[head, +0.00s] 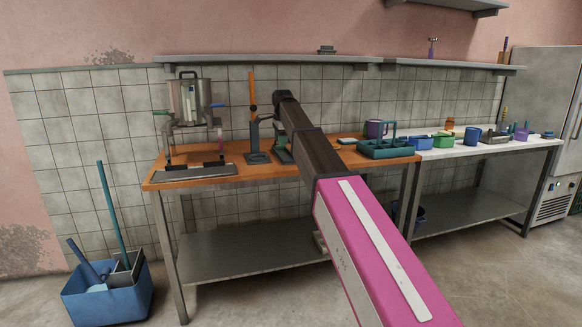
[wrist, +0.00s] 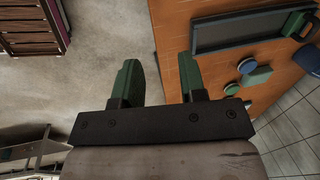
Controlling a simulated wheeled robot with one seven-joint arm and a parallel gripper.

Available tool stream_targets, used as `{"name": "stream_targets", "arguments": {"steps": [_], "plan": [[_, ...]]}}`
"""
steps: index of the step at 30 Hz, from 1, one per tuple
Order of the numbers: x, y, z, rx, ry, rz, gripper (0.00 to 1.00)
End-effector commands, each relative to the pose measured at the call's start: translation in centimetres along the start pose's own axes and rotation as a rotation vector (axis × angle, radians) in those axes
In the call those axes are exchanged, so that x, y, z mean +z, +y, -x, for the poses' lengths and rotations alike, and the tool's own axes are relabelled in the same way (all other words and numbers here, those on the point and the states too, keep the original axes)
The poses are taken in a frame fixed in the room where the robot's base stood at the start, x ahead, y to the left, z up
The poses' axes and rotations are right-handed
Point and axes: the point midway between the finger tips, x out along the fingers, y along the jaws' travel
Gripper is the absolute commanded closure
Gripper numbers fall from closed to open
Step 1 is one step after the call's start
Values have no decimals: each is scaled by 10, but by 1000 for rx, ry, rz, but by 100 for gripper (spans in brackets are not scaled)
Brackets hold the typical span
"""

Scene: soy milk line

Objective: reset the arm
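My gripper (wrist: 157,78) shows in the wrist view with two green fingers spread well apart. Nothing is between them. The fingers point over the grey floor and the left edge of an orange bench top. In the head view my arm reaches from the lower right up toward the orange-topped bench (head: 205,180), with a pink link in front and a dark brown link beyond.
A steel soy milk machine (head: 189,100) and an orange-handled press (head: 252,110) stand on the bench. A green caddy (head: 388,150) is right of my arm. A white-topped bench (head: 470,147) holds several small containers. A blue bin (head: 108,298) with tools stands on the floor. A shelf runs above.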

Motion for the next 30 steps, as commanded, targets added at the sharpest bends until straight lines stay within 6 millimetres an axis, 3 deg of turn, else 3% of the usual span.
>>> {"name": "stream_targets", "arguments": {"steps": [8,14,21,30], "plan": [[-17,41,-50,18,1,105,62],[-34,90,-104,40,0,229,62],[-62,188,-191,76,-12,465,62],[-84,322,-274,116,-45,772,62]]}}
